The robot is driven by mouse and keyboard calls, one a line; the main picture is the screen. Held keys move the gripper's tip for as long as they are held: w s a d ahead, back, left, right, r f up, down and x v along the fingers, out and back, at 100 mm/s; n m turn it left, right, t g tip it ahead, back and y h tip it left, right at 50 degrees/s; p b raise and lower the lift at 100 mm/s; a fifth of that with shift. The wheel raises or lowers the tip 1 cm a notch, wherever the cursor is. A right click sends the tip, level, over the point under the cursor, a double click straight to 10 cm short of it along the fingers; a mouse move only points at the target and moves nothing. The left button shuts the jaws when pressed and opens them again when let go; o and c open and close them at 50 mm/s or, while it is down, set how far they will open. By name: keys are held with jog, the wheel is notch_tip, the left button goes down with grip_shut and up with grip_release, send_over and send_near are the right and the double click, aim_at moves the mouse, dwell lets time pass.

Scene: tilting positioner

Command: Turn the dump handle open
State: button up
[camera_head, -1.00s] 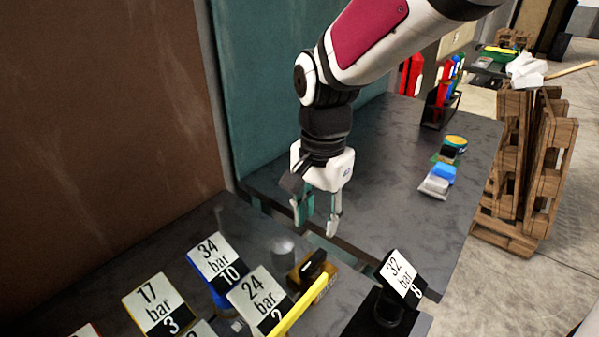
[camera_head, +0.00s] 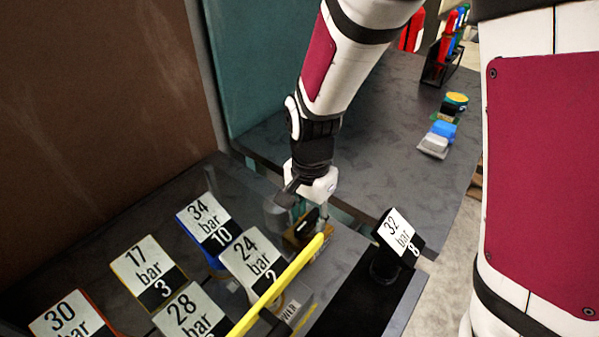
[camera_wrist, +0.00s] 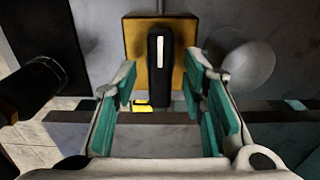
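The dump handle (camera_wrist: 160,62) is a black upright lever with a white stripe on a yellow-brown block (camera_wrist: 133,48) in the wrist view. In the head view the block and black handle (camera_head: 305,226) sit at the end of the panel, partly hidden by my gripper (camera_head: 306,208). In the wrist view my gripper (camera_wrist: 162,78) is open, with one teal-padded finger on each side of the handle. Gaps show between the handle and both fingers, and the gripper holds nothing.
A yellow bar (camera_head: 275,288) runs close beside the block. Several bar-number cards, such as "24 bar" (camera_head: 251,262), stand left of it. A "32 bar" card (camera_head: 398,236) is to the right. A grey rounded knob (camera_wrist: 245,65) sits right of the handle.

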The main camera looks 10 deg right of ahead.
jog(key=shift+f, duration=0.45)
grip_shut()
